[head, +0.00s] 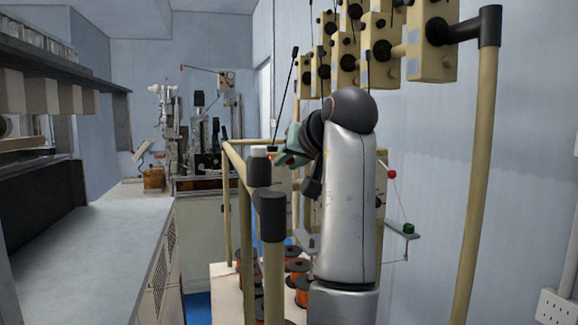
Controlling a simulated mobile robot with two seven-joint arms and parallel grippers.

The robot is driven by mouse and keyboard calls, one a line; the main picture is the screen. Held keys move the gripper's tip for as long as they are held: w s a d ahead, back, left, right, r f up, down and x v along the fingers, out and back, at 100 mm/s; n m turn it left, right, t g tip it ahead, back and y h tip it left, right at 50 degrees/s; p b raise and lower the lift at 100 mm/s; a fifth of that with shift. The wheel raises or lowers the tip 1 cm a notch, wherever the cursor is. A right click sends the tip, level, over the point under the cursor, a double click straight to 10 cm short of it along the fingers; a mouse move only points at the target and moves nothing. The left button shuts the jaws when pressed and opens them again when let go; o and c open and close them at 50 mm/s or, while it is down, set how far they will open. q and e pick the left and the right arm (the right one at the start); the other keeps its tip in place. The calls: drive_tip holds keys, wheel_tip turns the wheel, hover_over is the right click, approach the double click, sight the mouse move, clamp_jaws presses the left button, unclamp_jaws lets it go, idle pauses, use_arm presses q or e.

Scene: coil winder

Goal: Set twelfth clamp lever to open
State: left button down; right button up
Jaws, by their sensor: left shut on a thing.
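My left gripper (284,160), with teal fingers, is at the left of the dark wrist joint, in front of a beige box on the winder's stand. Its jaws are shut on a small part, which I take to be a clamp lever; the fingers and wrist mostly hide it. A small red spot shows right by the fingertips. My silver forearm covers much of the stand's lower middle. I cannot make out the twelfth clamp lever's position. My right gripper is not in view.
Beige tensioner boxes (432,42) with black knobs hang above on a tubular frame (477,180). Black-capped posts (272,215) stand close in front of the gripper. Copper wire spools (299,265) sit below. A grey counter (90,255) runs along the left.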

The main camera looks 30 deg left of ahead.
use_arm(q)
drive_tip(key=shift+r+h, duration=0.3)
drive_tip(key=shift+h, duration=0.1)
drive_tip(key=c, duration=0.7)
unclamp_jaws()
drive_tip(key=shift+a+g, duration=0.1)
drive_tip(key=shift+g, duration=0.2)
drive_tip(key=shift+c, duration=0.2)
drive_tip(key=shift+f, duration=0.1)
drive_tip(key=b+v, duration=0.1)
drive_tip(key=v, duration=1.1)
drive_tip(key=shift+d, duration=0.25)
drive_tip(key=shift+s, duration=0.1)
